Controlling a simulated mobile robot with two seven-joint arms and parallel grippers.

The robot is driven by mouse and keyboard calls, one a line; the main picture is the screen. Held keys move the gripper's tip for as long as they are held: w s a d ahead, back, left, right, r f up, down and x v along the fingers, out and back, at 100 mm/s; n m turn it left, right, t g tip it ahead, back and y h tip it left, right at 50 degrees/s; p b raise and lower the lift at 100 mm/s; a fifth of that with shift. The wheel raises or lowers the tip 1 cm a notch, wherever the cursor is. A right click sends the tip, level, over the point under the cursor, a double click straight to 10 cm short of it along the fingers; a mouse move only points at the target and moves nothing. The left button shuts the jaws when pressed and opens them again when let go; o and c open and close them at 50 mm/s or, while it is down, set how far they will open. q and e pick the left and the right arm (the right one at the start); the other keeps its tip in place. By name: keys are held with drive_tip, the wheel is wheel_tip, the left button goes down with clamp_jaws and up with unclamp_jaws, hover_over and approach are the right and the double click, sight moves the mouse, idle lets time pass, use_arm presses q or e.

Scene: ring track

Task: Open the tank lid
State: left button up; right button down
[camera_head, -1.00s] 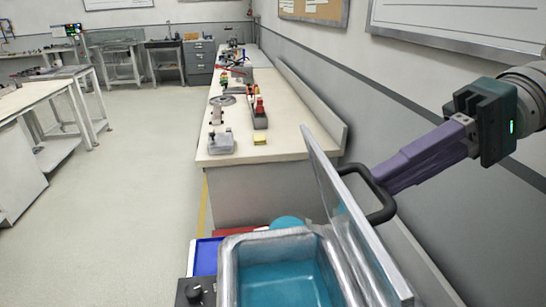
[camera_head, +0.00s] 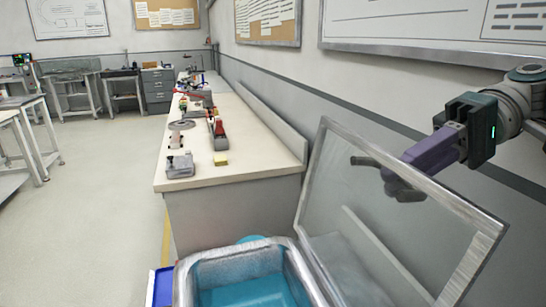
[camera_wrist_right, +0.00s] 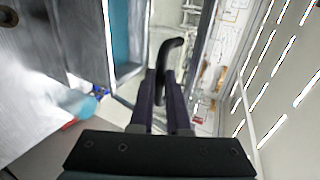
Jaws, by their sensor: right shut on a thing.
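The tank (camera_head: 183,285) is a metal-rimmed basin at the bottom of the head view, with blue liquid (camera_head: 250,293) inside. Its lid (camera_head: 450,197) is a clear pane in a metal frame, raised and leaning over to the right, so the tank's mouth is uncovered. A black handle (camera_head: 368,162) sits on the lid's outer side and shows through the pane. My right gripper (camera_head: 402,185) is shut on this handle; in the right wrist view the handle (camera_wrist_right: 172,48) rises from between the purple fingers. My left gripper is not in view.
A long workbench (camera_head: 235,177) with a grey box (camera_head: 180,165), a yellow block (camera_head: 221,159) and other small items stands behind the tank. Open floor (camera_head: 110,200) lies to the left.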

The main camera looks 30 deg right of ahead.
drive_tip(key=shift+s+a+f, duration=0.1)
drive_tip(key=shift+s+f, duration=0.1)
drive_tip(key=shift+f, duration=0.15)
drive_tip(key=c, duration=1.1)
unclamp_jaws()
drive_tip(key=shift+a, duration=0.15)
drive_tip(key=shift+o, duration=1.1)
drive_tip(key=shift+r, duration=0.25)
wheel_tip(320, 180, up, 20)
